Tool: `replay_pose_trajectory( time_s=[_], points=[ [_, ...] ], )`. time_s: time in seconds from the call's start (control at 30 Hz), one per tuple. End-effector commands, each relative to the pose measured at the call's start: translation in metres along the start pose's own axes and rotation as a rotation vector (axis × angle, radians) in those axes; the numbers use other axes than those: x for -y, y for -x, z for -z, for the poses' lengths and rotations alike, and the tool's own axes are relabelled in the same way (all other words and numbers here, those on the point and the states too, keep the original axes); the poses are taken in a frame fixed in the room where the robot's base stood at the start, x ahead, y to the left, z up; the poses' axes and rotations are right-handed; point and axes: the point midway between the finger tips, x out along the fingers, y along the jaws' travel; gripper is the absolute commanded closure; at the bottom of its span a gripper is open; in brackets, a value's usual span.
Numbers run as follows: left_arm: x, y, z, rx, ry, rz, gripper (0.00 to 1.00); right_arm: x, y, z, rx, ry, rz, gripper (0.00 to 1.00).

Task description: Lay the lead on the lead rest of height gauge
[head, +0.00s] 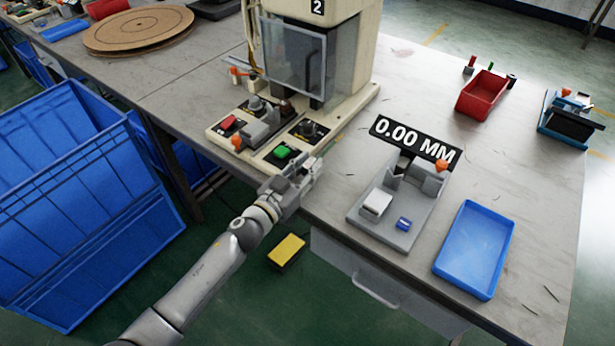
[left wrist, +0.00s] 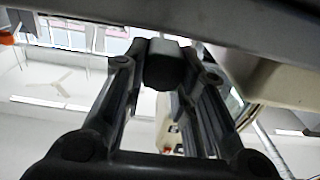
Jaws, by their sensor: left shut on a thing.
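My left gripper (head: 302,178) is above the front edge of the table, between the moulding machine and the height gauge. It is shut on a dark grey piece (left wrist: 165,68), seen between its fingers in the left wrist view; I take this for part of the lead. The height gauge (head: 417,222) stands to the right, apart from the gripper, with a black "0.00 MM" display. It has a pale block, a small blue part and an orange part on it. I cannot tell which part is the lead rest.
The cream machine (head: 350,105) with green and red buttons stands just behind the gripper. Blue crates (head: 60,200) stand on the floor at left. A yellow object (head: 287,250) is below the table edge.

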Motion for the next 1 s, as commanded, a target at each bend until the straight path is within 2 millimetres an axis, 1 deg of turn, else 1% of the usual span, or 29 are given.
replay_pose_trajectory(
  time_s=[0.03,0.13,0.23,0.47,0.63,0.67,0.8,1.0],
  points=[
    [0.0,0.0,-0.012,0.002,0.004,0.003,0.98,0.0,-0.005,-0.001,0.0,0.0,0.0,0.6],
    [0.0,0.0,-0.023,0.001,0.002,0.001,0.98,0.0,-0.009,-0.001,0.0,0.0,0.0,0.6],
    [0.0,0.0,-0.027,0.0,0.001,0.001,0.98,0.0,-0.009,-0.001,0.0,0.0,0.0,0.6],
    [0.0,0.0,-0.027,0.001,-0.001,0.0,0.98,0.0,-0.009,-0.001,0.001,0.0,-0.001,0.6],
    [0.0,0.0,-0.033,0.001,-0.001,0.0,0.98,0.0,-0.013,-0.002,0.001,0.0,0.0,0.6],
    [0.0,0.0,-0.031,0.001,-0.002,0.0,0.7,0.0,-0.012,-0.001,0.001,0.0,0.0,0.6],
    [0.0,0.0,-0.031,0.001,-0.001,0.001,0.53,0.0,-0.011,-0.001,0.001,0.0,0.0,0.6],
    [0.002,0.0,-0.031,0.002,-0.002,0.004,0.53,0.0,-0.011,-0.001,0.001,0.0,0.0,0.6]
  ],
)
